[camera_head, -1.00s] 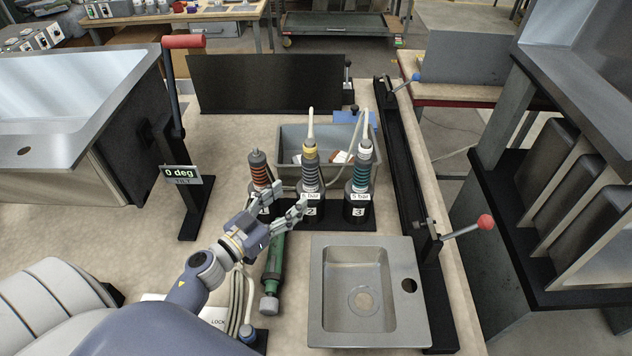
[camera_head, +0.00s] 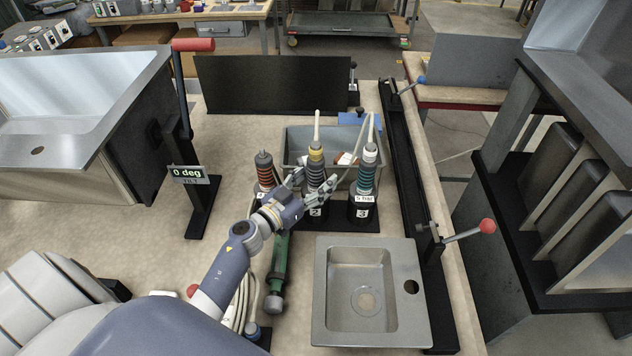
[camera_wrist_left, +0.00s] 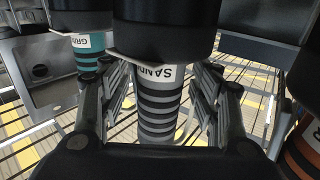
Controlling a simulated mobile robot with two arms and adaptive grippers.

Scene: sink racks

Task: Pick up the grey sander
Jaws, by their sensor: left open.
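The grey sander (camera_head: 316,165) stands upright in the middle holder, marked 2, with grey and black bands and a yellow collar. In the left wrist view its banded body (camera_wrist_left: 158,107) carries a white label starting "SAND". My left gripper (camera_head: 313,183) is open at the sander, its fingers on either side of the body. The wrist view shows a finger to the left and right of it; I cannot tell whether they touch it. The part of the sander behind the fingers is hidden in the head view. My right gripper is not in view.
An orange-banded tool (camera_head: 265,171) stands left of the sander and a teal-banded tool (camera_head: 368,170) right, in holder 3. A grey bin (camera_head: 297,142) is behind. A green tool (camera_head: 278,262) lies in front, beside a small steel sink (camera_head: 330,326).

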